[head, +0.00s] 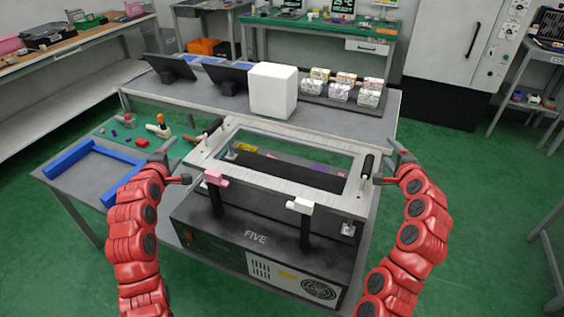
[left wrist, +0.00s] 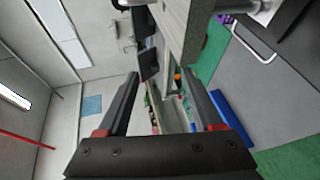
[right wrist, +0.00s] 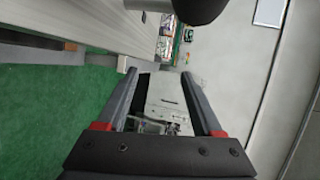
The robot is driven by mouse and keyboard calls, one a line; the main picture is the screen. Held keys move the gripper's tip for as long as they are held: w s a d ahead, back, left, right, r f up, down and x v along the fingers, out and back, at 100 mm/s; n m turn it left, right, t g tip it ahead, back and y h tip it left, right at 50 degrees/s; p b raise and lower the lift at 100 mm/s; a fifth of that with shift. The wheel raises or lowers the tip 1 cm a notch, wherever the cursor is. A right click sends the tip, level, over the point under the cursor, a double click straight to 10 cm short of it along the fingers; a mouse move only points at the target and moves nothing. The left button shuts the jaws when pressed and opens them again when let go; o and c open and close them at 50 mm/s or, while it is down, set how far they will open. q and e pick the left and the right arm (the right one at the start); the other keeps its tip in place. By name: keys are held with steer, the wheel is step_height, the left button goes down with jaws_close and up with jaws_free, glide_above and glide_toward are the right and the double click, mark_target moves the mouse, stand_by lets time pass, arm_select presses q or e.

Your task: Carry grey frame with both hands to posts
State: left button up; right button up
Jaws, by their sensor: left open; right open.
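The grey frame (head: 270,181) is a flat rectangle lying level above a black box marked FIVE (head: 257,238). Dark upright posts (head: 306,230) show under its near side. A black handle (head: 208,131) stands at its left end and another black handle (head: 367,167) at its right end. My left gripper (head: 177,163) is open and empty, just outside the left end. My right gripper (head: 387,163) is open and empty, just outside the right handle. The frame's edge also shows in the left wrist view (left wrist: 184,25) and the right wrist view (right wrist: 65,35), outside the fingers.
A pink block (head: 215,178) and a white block (head: 300,205) sit at the frame's near edge. A white box (head: 272,91) and several wrapped packs (head: 340,93) stand behind. A blue U-shaped piece (head: 72,157) and small parts lie on the table at left.

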arm_select(q)
steer(key=v, duration=1.2)
arm_select(e)
steer(key=v, duration=1.2)
steer(key=shift+s, duration=0.1)
